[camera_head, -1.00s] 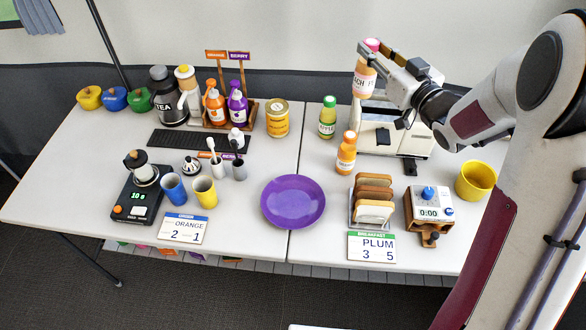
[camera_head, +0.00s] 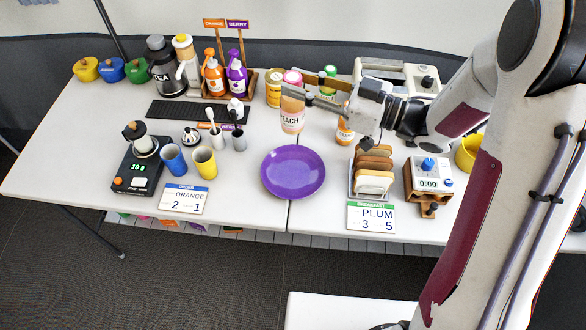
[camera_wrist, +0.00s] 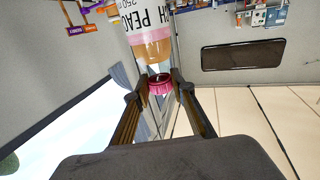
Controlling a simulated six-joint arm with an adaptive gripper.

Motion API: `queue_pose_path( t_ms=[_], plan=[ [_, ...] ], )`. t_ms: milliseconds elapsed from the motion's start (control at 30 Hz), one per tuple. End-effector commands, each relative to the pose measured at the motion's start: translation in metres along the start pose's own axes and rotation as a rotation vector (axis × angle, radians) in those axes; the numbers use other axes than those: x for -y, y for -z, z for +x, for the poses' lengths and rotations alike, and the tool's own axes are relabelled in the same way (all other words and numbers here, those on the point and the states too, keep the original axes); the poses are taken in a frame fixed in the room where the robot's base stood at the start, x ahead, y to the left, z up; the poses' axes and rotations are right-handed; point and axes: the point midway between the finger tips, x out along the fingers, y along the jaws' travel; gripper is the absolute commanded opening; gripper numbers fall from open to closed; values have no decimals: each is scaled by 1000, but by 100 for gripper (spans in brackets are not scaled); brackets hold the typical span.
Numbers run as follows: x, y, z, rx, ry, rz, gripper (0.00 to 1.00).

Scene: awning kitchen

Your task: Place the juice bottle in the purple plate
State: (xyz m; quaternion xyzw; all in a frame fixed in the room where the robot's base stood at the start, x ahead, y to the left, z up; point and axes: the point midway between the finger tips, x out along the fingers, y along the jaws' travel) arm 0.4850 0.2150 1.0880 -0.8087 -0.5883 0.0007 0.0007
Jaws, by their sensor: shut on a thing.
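My gripper (camera_head: 312,88) is shut on the peach juice bottle (camera_head: 291,118), a clear bottle with a pink cap and a white label. It holds the bottle upright, above and behind the purple plate (camera_head: 293,172). The plate is round and empty at the front middle of the table. In the wrist view the bottle (camera_wrist: 151,35) shows its label and its pink cap between the fingers (camera_wrist: 160,88).
A toaster (camera_head: 390,72) is at the back right.

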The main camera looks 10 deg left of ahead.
Motion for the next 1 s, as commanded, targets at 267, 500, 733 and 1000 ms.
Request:
queue_pose_path(
  t_ms=[267, 500, 733, 1000],
  plan=[
    [0, -39, 0, -1, -2, 4, 0],
    [-1, -74, 0, -1, -2, 1, 0],
    [-1, -90, 0, -2, -2, -1, 0],
    [-1, -92, 0, -2, -2, -3, 0]
  ],
)
